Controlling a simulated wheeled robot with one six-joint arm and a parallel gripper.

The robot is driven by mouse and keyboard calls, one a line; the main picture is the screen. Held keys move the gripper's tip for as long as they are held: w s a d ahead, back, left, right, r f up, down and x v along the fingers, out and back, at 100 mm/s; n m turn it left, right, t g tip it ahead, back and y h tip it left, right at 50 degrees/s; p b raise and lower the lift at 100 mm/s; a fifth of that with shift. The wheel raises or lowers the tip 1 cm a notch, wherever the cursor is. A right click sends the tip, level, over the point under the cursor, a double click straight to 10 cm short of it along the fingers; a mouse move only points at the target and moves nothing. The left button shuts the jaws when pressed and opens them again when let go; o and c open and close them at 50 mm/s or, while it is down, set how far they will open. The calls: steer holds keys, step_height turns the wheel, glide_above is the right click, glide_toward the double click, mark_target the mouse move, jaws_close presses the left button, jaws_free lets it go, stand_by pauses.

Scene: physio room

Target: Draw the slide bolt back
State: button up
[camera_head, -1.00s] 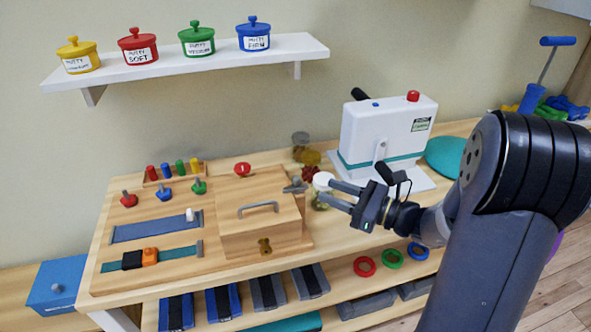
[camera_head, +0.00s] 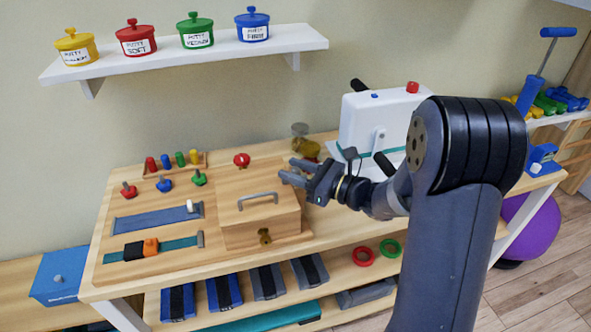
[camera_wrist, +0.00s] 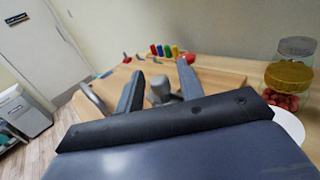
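The wooden activity board (camera_head: 110,275) lies on the table, with a wooden box (camera_head: 240,230) with a grey handle at its right part. My gripper (camera_head: 288,170) is at the back right corner of the box, where it hides the grey metal fitting there in the head view. In the wrist view my gripper (camera_wrist: 160,72) is open. A grey knob (camera_wrist: 158,90), apparently that of the slide bolt, stands between its two fingers. Contact with the fingers cannot be made out, and the rest of the bolt is hidden.
A white machine (camera_head: 372,125) stands at right, behind my arm. Glass jars (camera_head: 300,140) stand behind the gripper and show close at right in the wrist view (camera_wrist: 290,75). A shelf (camera_head: 190,62) with putty pots is above.

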jaws_close()
steer(key=shift+d, duration=0.1)
stand_by(0.3)
steer(key=shift+w+d, duration=0.25)
steer(key=shift+d, duration=0.5)
steer(key=shift+w+d, duration=0.2)
steer(key=shift+d, duration=0.5)
jaws_free()
steer(key=shift+d, duration=0.1)
steer(key=shift+d, duration=0.1)
steer(key=v, duration=1)
steer(key=shift+s+d+b, duration=0.2)
steer(key=shift+d+b, duration=0.1)
steer(key=shift+b, duration=0.1)
steer(key=shift+r, duration=0.1)
steer(key=x, duration=1.1)
steer(key=shift+a+p, duration=0.25)
steer(key=shift+p, duration=0.15)
steer(key=shift+s+a, duration=0.3)
steer(key=shift+a, duration=0.35)
